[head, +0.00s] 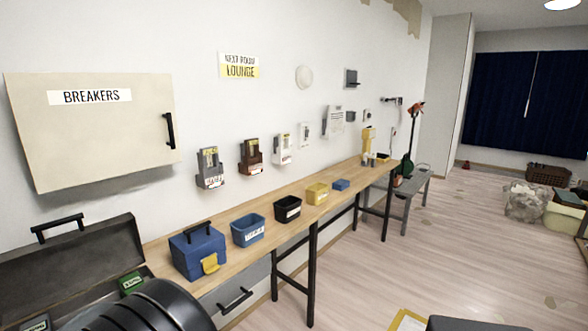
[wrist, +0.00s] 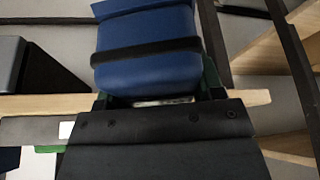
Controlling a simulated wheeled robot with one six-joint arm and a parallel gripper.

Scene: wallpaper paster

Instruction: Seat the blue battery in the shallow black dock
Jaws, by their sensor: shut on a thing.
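A blue block with a black band across it, which I take for the blue battery (wrist: 148,68), fills the upper middle of the wrist view. My gripper (wrist: 155,98) is shut on it; the black plate with screws below is part of my gripper. Dark green edges show beside the block's lower end. In the head view my gripper and the held block are hidden; only a black rounded part of my arm shows at bottom left. I cannot pick out the shallow black dock for certain in either view.
An open grey toolbox (head: 75,262) with green items stands at left. The wooden bench (head: 345,177) carries a blue lidded box (head: 195,252), a blue bin (head: 247,231), a black bin (head: 287,210) and a yellow bin (head: 317,194). Several holders hang on the wall.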

